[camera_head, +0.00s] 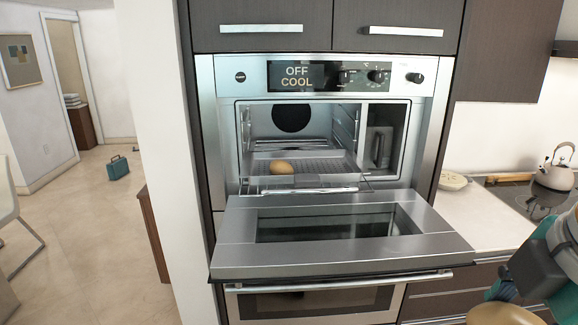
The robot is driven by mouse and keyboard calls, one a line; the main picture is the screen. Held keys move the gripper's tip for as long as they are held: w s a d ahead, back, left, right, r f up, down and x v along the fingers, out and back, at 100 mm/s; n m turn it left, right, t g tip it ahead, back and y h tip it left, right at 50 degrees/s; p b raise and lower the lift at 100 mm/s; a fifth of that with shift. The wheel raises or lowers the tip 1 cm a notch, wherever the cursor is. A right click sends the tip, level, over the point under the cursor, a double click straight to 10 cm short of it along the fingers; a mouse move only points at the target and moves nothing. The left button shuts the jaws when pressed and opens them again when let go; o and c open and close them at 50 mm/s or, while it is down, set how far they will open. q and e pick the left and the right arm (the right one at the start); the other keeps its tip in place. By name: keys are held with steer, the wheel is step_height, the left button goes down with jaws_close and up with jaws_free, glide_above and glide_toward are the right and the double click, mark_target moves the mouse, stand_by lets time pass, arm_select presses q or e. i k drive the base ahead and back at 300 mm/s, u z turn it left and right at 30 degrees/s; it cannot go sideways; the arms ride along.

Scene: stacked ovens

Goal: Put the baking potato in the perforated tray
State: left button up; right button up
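The baking potato (282,167) is a small tan oval inside the open upper oven (322,66). It rests on the front left part of the perforated tray (330,165), a dark grey tray with small holes on a wire rack. The oven door (240,258) is folded down flat towards me. Part of my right arm shows at the lower right edge, away from the oven, but its fingertips cannot be seen. My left arm and gripper are out of view.
The oven display (297,76) reads "OFF COOL". A second oven (330,300) sits below the lowered door. A counter on the right holds a kettle (553,170) and a pale dish (452,181). The floor at left is open, with a teal toolbox (118,168) far back.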

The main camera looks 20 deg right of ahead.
mark_target(303, 169)
steer(key=i, duration=1.25)
steer(key=u, duration=0.1)
